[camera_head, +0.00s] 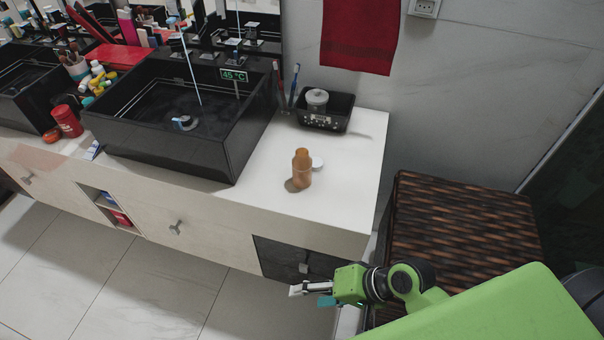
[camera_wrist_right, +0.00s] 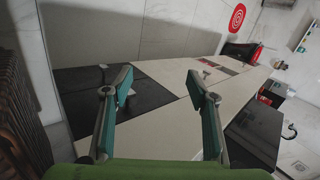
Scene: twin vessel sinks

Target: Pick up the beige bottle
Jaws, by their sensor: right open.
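The beige bottle (camera_head: 302,168), an orange-tan one with a narrower neck, stands upright on the white countertop (camera_head: 345,190), right of the nearer black sink. My right gripper (camera_head: 310,294) is below and in front of the counter, by the dark drawer, well apart from the bottle. In the right wrist view the right gripper (camera_wrist_right: 162,92) is open, with nothing between its two teal-padded fingers. I cannot make out the bottle in that view. My left gripper is not in view.
The black vessel sink (camera_head: 185,115) is left of the bottle. A black tray (camera_head: 325,112) with a jar is behind it, near two toothbrushes. A dark drawer (camera_head: 290,262) is under the counter edge. A woven brown hamper (camera_head: 460,225) stands to the right. The counter around the bottle is mostly clear.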

